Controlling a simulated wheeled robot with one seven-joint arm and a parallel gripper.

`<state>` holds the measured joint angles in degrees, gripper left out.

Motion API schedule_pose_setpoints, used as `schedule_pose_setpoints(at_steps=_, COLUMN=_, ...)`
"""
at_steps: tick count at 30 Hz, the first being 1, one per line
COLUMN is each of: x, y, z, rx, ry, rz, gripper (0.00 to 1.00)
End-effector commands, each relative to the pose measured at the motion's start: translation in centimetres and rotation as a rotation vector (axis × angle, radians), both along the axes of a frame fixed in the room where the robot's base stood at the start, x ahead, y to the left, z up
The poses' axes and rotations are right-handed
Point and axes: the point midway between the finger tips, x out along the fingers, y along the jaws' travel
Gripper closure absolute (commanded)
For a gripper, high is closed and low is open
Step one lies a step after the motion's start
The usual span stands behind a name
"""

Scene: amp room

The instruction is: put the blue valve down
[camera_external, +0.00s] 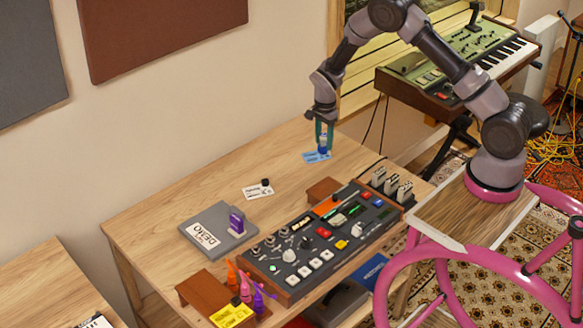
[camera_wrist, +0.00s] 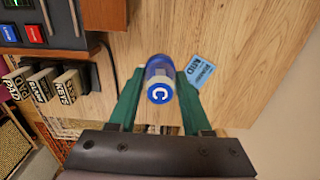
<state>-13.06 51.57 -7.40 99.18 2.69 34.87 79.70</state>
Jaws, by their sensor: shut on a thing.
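The blue valve (camera_external: 323,144) is a small upright cylinder. In the wrist view the blue valve (camera_wrist: 159,88) shows a blue cap with a white C and a clear or pale body. My gripper (camera_external: 322,133) points down with its green fingers on either side of the valve. In the wrist view my gripper (camera_wrist: 160,76) is shut on it. The valve is at the far right part of the wooden table (camera_external: 150,222), close over or beside a light blue card (camera_external: 315,158). I cannot tell whether its base touches the table.
The light blue card (camera_wrist: 201,71) lies just right of the valve in the wrist view. A control panel (camera_external: 290,262) with buttons and labelled blocks (camera_external: 391,185) stands nearby. A white card with a black piece (camera_external: 259,189) and a grey DEMO box (camera_external: 213,228) lie leftward.

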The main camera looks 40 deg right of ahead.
Motion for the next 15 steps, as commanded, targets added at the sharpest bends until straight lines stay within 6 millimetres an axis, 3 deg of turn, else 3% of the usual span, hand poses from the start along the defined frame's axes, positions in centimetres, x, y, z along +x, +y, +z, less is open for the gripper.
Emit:
schedule_pose_setpoints(at_steps=1, x=-0.3, y=-3.0, z=0.1, rx=0.001, ry=0.000, rz=-0.011, gripper=1.00)
schedule_pose_setpoints(at_steps=6, x=-1.9, y=-10.6, z=0.2, rx=0.001, ry=0.000, rz=-0.007, gripper=1.00)
schedule_pose_setpoints(at_steps=9, x=-2.8, y=-13.6, z=0.2, rx=0.001, ry=-0.001, rz=-0.003, gripper=1.00)
schedule_pose_setpoints(at_steps=15, x=-3.9, y=-16.3, z=-0.3, rx=0.001, ry=0.001, rz=0.003, gripper=1.00)
